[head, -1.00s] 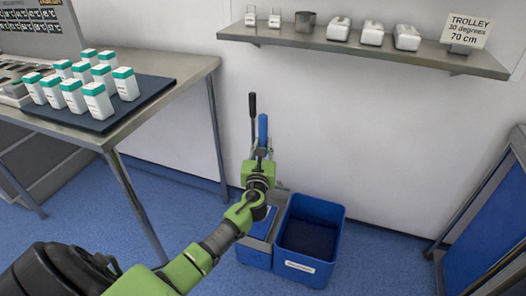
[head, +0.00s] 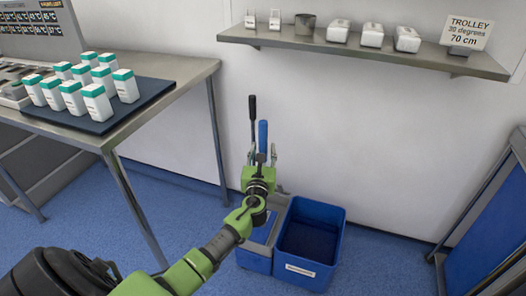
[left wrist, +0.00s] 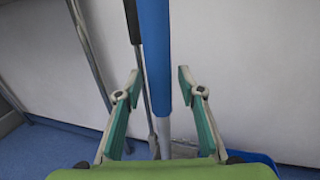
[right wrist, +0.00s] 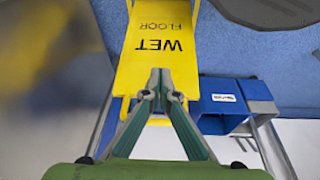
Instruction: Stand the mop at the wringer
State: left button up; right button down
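The mop's blue handle (head: 263,136) stands upright at the blue bucket unit in the head view; my left gripper hides its lower part. Beside it rises the wringer's black-gripped lever (head: 252,110). My left gripper (head: 262,158) is open at the handle. In the left wrist view the blue handle (left wrist: 155,55) runs between the spread fingers (left wrist: 157,84), with visible gaps on both sides. The lever (left wrist: 135,25) stands just left of it. The mop head is hidden. My right gripper (right wrist: 160,82) is shut and looks empty, seen in the right wrist view.
A blue bucket (head: 310,245) stands against the wall. A steel table (head: 190,72) with white green-capped bottles is at left, a wall shelf (head: 370,48) above, and a blue panel (head: 490,235) at right. A yellow wet-floor sign (right wrist: 155,50) is beyond my right gripper.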

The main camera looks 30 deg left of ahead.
pick_arm(q)
jog(key=shift+r, duration=0.1)
pick_arm(e)
jog(key=shift+r, duration=0.1)
